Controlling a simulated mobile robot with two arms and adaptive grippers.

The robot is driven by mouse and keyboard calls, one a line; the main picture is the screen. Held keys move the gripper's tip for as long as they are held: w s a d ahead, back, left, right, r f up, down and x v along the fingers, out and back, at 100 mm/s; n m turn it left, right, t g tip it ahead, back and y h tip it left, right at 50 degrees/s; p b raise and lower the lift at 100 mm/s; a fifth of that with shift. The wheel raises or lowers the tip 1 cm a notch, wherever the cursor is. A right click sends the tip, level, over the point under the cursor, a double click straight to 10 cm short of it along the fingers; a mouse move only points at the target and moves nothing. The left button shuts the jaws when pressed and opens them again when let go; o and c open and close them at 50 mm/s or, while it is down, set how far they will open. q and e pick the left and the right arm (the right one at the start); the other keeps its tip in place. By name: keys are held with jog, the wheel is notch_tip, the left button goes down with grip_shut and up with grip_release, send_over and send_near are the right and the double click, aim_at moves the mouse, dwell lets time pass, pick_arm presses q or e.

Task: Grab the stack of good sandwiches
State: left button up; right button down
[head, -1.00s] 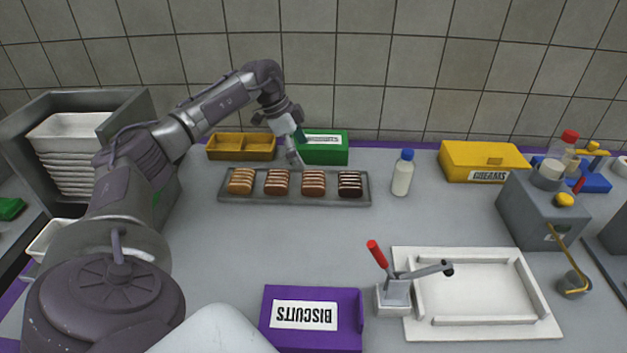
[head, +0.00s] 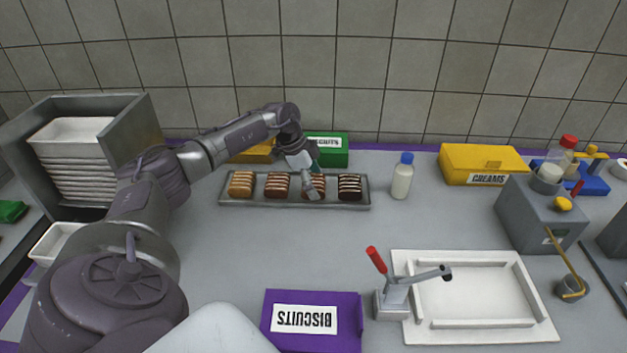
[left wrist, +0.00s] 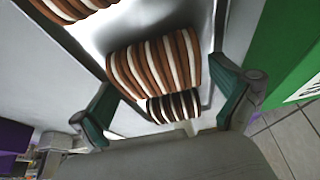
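A grey metal tray (head: 225,201) holds a row of sandwich stacks: a tan one (head: 241,184), a reddish-brown one (head: 277,186), a brown one (head: 320,182) and a dark one (head: 350,187). My left gripper (head: 311,188) is low over the brown stack and partly hides it. In the left wrist view its green-tipped fingers (left wrist: 167,90) are spread apart. The brown-and-white stack (left wrist: 150,65) lies ahead between them, with the dark stack (left wrist: 172,107) beside it. I cannot tell whether a finger touches a stack. My right gripper is not in view.
Behind the tray stand a green box (head: 334,156) and a yellow divided box (head: 250,154), partly behind my arm. A bottle (head: 402,178) stands right of the tray. A purple biscuits box (head: 350,320) and a lever press (head: 395,295) are in front. The counter between is clear.

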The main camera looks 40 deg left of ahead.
pick_arm(q)
jog(key=c, duration=1)
jog(key=shift+c, duration=0.2)
